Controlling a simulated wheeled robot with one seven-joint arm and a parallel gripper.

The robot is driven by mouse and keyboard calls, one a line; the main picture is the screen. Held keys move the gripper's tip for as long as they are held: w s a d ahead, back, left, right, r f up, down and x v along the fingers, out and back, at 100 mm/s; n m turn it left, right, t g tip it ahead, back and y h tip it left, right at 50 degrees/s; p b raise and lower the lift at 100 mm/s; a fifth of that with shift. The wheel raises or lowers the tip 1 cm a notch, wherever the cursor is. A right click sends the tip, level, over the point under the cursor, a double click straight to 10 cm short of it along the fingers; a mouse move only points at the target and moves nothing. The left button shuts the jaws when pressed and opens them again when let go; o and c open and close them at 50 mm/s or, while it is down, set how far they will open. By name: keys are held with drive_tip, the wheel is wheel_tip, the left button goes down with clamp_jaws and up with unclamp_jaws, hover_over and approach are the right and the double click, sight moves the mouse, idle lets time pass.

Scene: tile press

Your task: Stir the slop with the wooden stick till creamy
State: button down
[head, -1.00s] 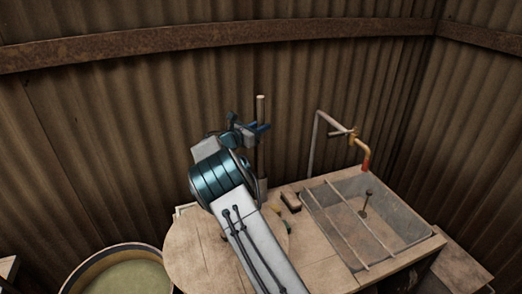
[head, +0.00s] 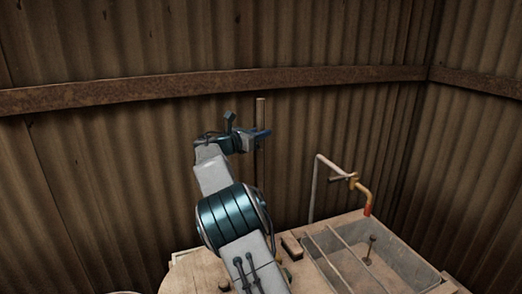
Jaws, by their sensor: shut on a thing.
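My gripper (head: 262,136) is raised in front of the corrugated wall and is shut on the wooden stick (head: 260,108). The slop itself is out of view. Only a sliver of the round tub's rim (head: 122,292) shows at the bottom left edge.
A wooden bench (head: 200,276) stands below my arm, with a small block (head: 291,245) on it. At right are a sink (head: 392,254) with bars across it and a bent pipe tap (head: 365,198). The corrugated wall (head: 100,160) closes off the back.

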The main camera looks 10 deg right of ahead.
sight(258, 122)
wheel_tip(258, 122, up, 4)
drive_tip(key=shift+f+p, duration=0.1)
drive_tip(key=shift+p, duration=0.2)
wheel_tip(258, 122, up, 12)
drive_tip(key=p, duration=1.2)
drive_tip(key=shift+r, duration=1.4)
